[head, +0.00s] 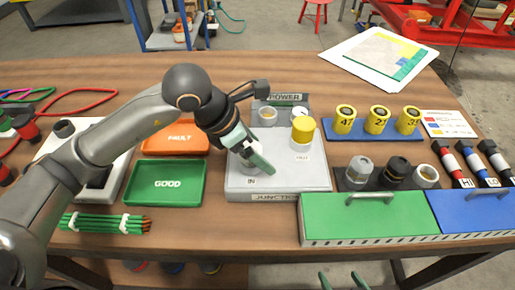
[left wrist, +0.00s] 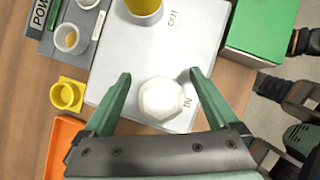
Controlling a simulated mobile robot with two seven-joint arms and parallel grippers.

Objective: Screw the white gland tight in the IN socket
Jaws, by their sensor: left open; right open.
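The white gland (left wrist: 162,99) sits at the IN socket of the grey junction box (head: 315,180). In the head view my left gripper mostly hides it. My left gripper (left wrist: 160,76) is open, with one finger on each side of the white gland and a visible gap to both. The head view shows this gripper (head: 258,167) reaching down over the IN side of the box. How deep the gland sits is hidden. A yellow gland (head: 302,131) stands at the OUT socket. My right gripper (head: 341,281) shows only its two separated fingertips at the bottom edge, open and empty.
Orange FAULT (head: 174,139) and green GOOD (head: 165,184) trays lie left of the box. The POWER box (head: 286,98) is behind it. Green (head: 365,217) and blue (head: 480,211) lidded boxes stand at front right. Several dark and grey fittings (head: 393,173) stand right of the box.

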